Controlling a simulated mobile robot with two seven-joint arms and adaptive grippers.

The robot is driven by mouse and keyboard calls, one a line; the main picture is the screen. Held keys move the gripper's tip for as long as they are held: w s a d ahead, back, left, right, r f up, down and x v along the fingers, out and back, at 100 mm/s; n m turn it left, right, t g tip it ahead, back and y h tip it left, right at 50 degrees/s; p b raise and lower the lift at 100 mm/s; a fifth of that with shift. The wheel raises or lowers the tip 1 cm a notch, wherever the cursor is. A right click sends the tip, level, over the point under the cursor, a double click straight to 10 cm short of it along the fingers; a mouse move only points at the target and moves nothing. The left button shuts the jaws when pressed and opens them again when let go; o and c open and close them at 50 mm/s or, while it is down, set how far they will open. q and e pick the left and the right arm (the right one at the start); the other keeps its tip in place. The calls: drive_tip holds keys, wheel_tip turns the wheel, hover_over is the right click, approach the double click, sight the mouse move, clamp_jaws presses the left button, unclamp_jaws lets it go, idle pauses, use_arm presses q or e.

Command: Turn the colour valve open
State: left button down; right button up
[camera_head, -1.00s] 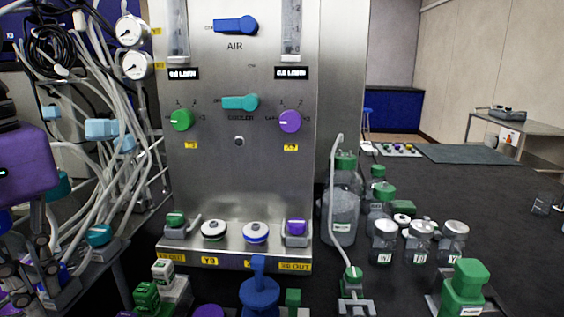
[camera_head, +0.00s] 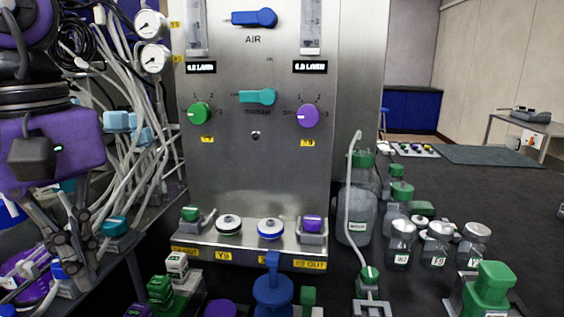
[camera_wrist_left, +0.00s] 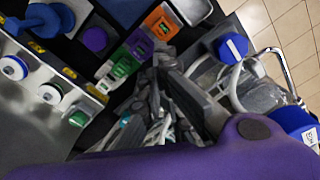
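No label clearly reads "colour"; a teal valve handle (camera_head: 257,97) sits mid-panel, pointing sideways, above a small blurred label. The steel panel (camera_head: 235,165) also bears a blue handle (camera_head: 255,18) above the word AIR, a green knob (camera_head: 200,114) and a purple knob (camera_head: 308,116). My left gripper (camera_head: 76,268), below its purple wrist, hangs at the lower left, apart from the panel and well below the teal handle. In the left wrist view its dark fingers (camera_wrist_left: 170,98) are over blurred clutter, so their opening is unclear. My right gripper is out of view.
Pale hoses (camera_head: 140,150) and gauges (camera_head: 154,58) crowd the panel's left side. A ledge with caps (camera_head: 228,222) juts out below the panel. A blue fitting (camera_head: 272,292) stands in front. Bottles (camera_head: 358,205) stand to the right. The space directly before the teal handle is clear.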

use_arm(q)
drive_tip(key=shift+w+f, duration=0.1)
drive_tip(key=shift+w, duration=0.1)
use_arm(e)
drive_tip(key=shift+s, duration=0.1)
use_arm(q)
drive_tip(key=shift+d, duration=0.15)
wheel_tip(320, 180, up, 6)
drive_tip(key=p, duration=0.4)
drive_tip(key=shift+d, duration=0.25)
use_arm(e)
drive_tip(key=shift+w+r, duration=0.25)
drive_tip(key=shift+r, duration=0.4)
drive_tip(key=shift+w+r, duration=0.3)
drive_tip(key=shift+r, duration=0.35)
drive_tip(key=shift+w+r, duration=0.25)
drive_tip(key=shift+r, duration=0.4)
